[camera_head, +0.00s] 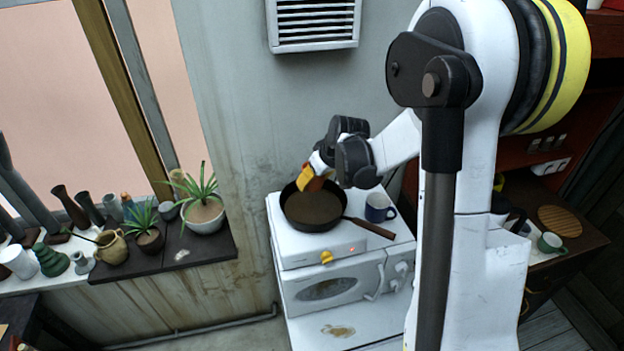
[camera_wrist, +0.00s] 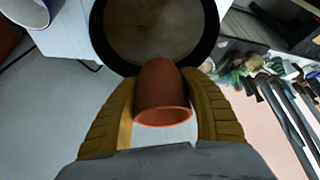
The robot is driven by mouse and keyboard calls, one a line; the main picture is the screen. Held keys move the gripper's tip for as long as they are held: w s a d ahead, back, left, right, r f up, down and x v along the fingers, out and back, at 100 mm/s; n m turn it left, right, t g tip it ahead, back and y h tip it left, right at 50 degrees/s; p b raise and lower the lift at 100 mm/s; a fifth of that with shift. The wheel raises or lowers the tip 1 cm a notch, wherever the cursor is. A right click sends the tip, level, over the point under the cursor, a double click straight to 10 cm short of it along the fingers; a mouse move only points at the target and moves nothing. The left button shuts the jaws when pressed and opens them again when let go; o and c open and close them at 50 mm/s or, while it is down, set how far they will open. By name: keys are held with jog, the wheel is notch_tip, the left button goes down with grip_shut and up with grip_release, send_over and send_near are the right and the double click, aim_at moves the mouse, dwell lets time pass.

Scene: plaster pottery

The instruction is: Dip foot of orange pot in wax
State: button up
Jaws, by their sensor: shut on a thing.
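My gripper (camera_wrist: 163,105) is shut on the orange pot (camera_wrist: 162,88), its yellow fingers on both sides of it. In the wrist view the pot's open rim faces the camera and its far end points toward the dark pan (camera_wrist: 99,32) of brown wax (camera_wrist: 150,28). In the head view my gripper (camera_head: 314,178) is over the back right of the pan (camera_head: 296,220), which sits on the white stove. The pot (camera_head: 317,184) is mostly hidden there by the fingers. I cannot tell whether its foot touches the wax (camera_head: 314,207).
A blue mug (camera_head: 380,208) stands right of the pan, beside the pan's handle (camera_head: 370,228). Potted plants (camera_head: 204,213) and several vases stand on the window ledge at the left. A vent (camera_head: 314,22) is on the wall above.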

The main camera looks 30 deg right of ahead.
jog(key=b, duration=0.5)
send_over(310, 205)
jog(key=s, duration=0.2)
jog(key=f, duration=0.6)
jog(key=shift+w+d+f, duration=0.15)
jog(key=shift+w+f, duration=0.1)
jog(key=shift+f, duration=0.15)
jog(key=shift+f+b, duration=0.6)
jog(key=shift+f, duration=0.05)
jog(key=shift+f+b, duration=0.55)
jog(key=shift+b, duration=0.15)
dwell(1.6)
jog(key=shift+r, duration=0.15)
dwell(0.8)
jog(key=shift+r+p, duration=0.55)
jog(key=shift+r, duration=0.35)
jog(key=shift+r, duration=0.1)
dwell(0.5)
jog(key=shift+r+p, duration=2.65)
jog(key=shift+r, duration=1.55)
